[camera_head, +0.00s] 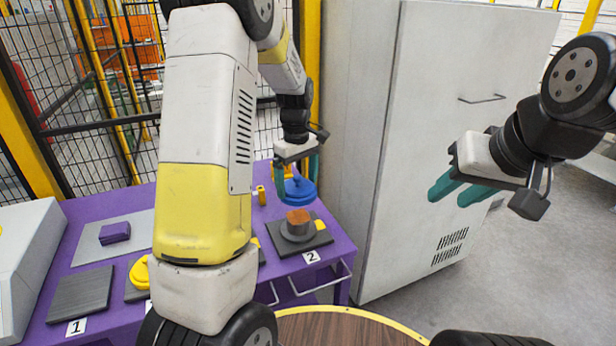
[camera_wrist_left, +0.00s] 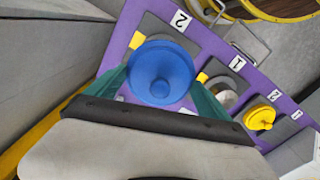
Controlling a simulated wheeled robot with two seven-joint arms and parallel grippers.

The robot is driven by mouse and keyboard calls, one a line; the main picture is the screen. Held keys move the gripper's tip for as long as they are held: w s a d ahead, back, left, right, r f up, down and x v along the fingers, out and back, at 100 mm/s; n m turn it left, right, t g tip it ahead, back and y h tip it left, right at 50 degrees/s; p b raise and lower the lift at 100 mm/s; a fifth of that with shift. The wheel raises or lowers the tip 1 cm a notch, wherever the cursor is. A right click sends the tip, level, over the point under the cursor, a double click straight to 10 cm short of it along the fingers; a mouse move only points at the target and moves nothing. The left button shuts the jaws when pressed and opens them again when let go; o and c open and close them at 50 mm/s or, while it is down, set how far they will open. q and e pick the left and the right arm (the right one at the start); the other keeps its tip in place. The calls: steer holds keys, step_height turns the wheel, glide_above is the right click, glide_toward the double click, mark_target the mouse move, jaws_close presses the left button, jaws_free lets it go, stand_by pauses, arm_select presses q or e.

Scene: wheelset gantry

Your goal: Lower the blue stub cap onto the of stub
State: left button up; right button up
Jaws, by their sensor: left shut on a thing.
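The round blue stub cap (camera_head: 300,191) is held between the teal fingers of my left gripper (camera_head: 297,182). In the left wrist view the cap (camera_wrist_left: 161,75) fills the space between the fingertips (camera_wrist_left: 160,88) and hides what lies beneath it. The stub (camera_head: 298,219) stands upright on a dark plate by the label 2, with a brown-orange top and a grey base. The cap is just above the stub, apart from it as far as I can see. My right gripper (camera_head: 457,191) is open and empty, in front of the white cabinet.
The purple table (camera_head: 335,240) carries a yellow cap (camera_head: 139,272), a purple block (camera_head: 115,232) and a dark plate (camera_head: 80,294) by label 1. A white cabinet (camera_head: 440,120) stands close to the table's right. A round wooden table (camera_head: 340,328) is in front. My left arm hides the table's middle.

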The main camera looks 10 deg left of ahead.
arm_select(q)
glide_above(298, 217)
steer(key=shift+w+f, duration=0.1)
steer(key=shift+f, duration=2.8)
steer(key=shift+f, duration=2)
steer(key=o, duration=1)
steer(key=shift+o, duration=0.2)
steer(key=shift+r, duration=3.9)
